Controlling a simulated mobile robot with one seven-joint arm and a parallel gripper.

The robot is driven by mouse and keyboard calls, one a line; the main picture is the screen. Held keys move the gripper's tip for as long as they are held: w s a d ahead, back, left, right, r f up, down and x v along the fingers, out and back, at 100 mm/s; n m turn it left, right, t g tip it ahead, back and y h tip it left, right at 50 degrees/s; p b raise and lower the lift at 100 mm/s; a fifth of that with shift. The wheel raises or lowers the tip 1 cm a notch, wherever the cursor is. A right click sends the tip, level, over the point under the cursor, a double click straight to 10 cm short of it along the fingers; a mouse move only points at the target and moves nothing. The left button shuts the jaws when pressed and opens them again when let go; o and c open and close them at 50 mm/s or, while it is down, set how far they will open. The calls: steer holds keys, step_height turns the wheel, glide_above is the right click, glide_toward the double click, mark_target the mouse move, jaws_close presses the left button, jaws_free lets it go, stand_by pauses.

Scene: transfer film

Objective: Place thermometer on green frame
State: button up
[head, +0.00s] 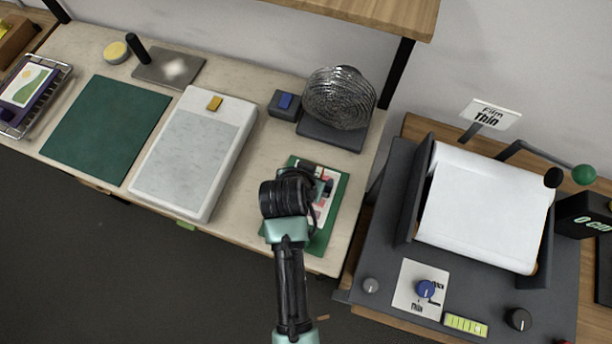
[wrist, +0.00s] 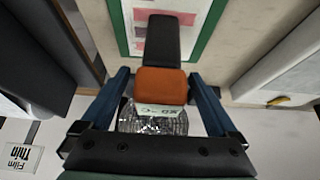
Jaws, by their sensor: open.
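The green frame (head: 343,212), a green-bordered board with a printed sheet, lies on the bench near its right end. It also shows at the top of the wrist view (wrist: 207,38). The thermometer appears to be the orange and black device (wrist: 163,88) between my fingers in the wrist view. Its black end overlaps the view of the frame; I cannot tell whether it touches it. My gripper (wrist: 160,74) is open, with a blue finger on each side of the device. In the head view my arm hides the device and part of the frame.
A wire-domed unit (head: 338,97) stands behind the frame, beside a small blue-buttoned box (head: 285,104). A white slab (head: 193,155) and a dark green mat (head: 107,128) lie to the left. A film machine (head: 482,210) stands to the right. A shelf (head: 370,12) overhangs the back.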

steer(key=v, duration=1.2)
steer(key=w+r+n+t, duration=0.1)
steer(key=w+r+t, duration=0.35)
steer(key=r, duration=0.65)
steer(key=w+r+t+y, duration=0.1)
steer(key=w+r+t, duration=0.3)
steer(key=r, duration=0.6)
steer(key=w+r+n+t, duration=0.1)
steer(key=w+r+t, duration=0.2)
steer(key=w+r, duration=0.55)
steer(key=s+r+t, duration=0.3)
steer(key=s+r, duration=0.1)
steer(key=r, duration=0.5)
steer(key=s+d+r+n+t, duration=0.1)
steer(key=s+r+t, duration=0.2)
steer(key=r, duration=0.7)
steer(key=s+d+r+t, duration=0.1)
steer(key=s+r+t, duration=0.3)
steer(key=r, duration=0.5)
steer(key=shift+s+r+n+b, duration=0.3)
steer(key=shift+s+r+b, duration=0.15)
steer(key=shift+s, duration=0.45)
